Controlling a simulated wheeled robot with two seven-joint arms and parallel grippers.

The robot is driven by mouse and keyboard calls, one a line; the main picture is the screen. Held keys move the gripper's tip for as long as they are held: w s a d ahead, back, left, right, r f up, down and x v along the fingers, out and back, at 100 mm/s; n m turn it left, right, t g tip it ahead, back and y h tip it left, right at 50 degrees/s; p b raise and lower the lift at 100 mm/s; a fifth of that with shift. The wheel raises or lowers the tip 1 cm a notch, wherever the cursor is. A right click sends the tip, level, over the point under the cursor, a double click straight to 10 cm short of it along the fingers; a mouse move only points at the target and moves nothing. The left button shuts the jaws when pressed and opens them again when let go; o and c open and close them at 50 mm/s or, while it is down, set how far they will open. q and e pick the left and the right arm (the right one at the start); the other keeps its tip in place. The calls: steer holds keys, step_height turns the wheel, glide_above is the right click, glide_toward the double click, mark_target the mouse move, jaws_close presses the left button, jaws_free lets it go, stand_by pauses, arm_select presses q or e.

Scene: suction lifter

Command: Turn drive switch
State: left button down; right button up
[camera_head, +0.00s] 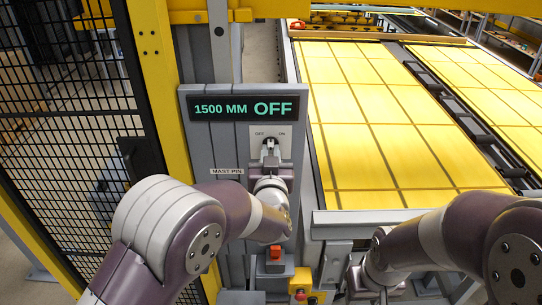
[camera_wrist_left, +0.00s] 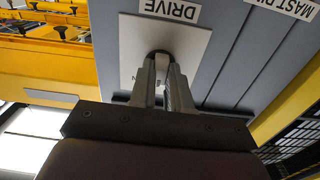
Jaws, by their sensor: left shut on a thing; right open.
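The drive switch (camera_head: 269,143) is a dark knob on a white plate (camera_head: 284,131) marked OFF and ON, on the grey control panel. The display (camera_head: 245,108) above it reads "1500 MM OFF". My left gripper (camera_head: 270,152) is at the switch from below, its fingers closed on the knob. In the left wrist view the two fingers (camera_wrist_left: 165,85) pinch the knob (camera_wrist_left: 162,59), below the DRIVE label (camera_wrist_left: 170,9); the fingers hide most of it. My right arm is at the lower right, and its gripper (camera_head: 372,292) is partly cut off at the bottom edge.
A MAST PIN label (camera_head: 227,171) is left of my left gripper. A red button (camera_head: 275,252) and a yellow box with a red button (camera_head: 300,294) sit below. A black mesh fence (camera_head: 70,120) stands left. Yellow panels (camera_head: 365,110) lie right.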

arm_select(q)
steer(key=m, duration=0.3)
steer(key=shift+r+m, duration=0.3)
steer(key=m+p, duration=0.1)
steer(key=m, duration=0.4)
stand_by(0.3)
steer(key=c, duration=1.1)
jaws_free()
steer(key=shift+f, duration=0.1)
steer(key=shift+s, duration=0.1)
